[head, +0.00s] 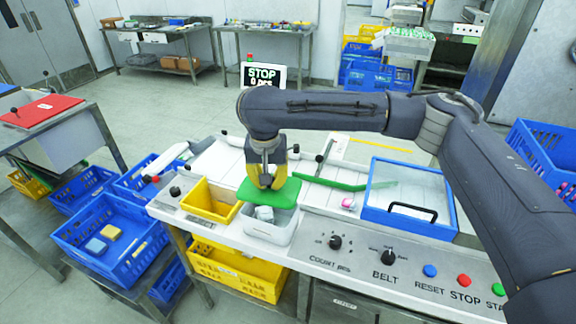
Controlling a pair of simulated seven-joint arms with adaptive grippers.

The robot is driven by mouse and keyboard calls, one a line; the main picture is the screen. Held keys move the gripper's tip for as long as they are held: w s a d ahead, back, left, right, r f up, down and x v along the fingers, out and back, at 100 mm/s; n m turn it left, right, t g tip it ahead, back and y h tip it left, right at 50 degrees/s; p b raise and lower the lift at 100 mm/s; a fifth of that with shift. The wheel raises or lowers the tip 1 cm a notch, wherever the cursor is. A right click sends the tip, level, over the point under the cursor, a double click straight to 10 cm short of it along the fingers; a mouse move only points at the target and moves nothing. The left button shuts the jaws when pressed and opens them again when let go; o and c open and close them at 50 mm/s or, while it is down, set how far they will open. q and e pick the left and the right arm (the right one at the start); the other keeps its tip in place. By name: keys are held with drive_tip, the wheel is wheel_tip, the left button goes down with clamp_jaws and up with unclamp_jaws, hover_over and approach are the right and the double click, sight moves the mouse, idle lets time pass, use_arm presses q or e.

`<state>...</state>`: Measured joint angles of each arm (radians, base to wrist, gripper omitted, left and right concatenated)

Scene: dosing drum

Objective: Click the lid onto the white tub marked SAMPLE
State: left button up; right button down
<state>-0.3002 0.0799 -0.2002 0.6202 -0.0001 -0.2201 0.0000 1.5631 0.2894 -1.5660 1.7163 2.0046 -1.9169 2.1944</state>
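The green lid (283,194) is above the back part of the white tub (266,234), and looks slightly tilted. The front of the tub's opening is uncovered, and a pale grey block (264,213) shows inside. No SAMPLE marking is readable on the tub. My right gripper (266,184) comes from above with its yellow fingers closed on the lid. The fingertips' exact contact is partly hidden. My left gripper is not in view.
A yellow bin (207,203) stands just left of the tub. A blue-framed clear cover (410,195) and a small pink item (347,203) are to the right. The control panel with knobs and buttons (430,270) runs along the front. Blue crates (112,238) stand at left.

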drive_tip(key=shift+a+f+m, duration=0.1)
drive_tip(key=shift+a+m, duration=0.1)
drive_tip(key=shift+m, duration=0.5)
drive_tip(key=shift+f, duration=3.15)
drive_tip(key=shift+w+f, duration=0.15)
drive_tip(key=shift+f, duration=0.45)
idle(0.6)
drive_tip(key=c, duration=0.8)
unclamp_jaws()
drive_tip(key=shift+o, duration=0.2)
drive_tip(key=shift+r, duration=0.1)
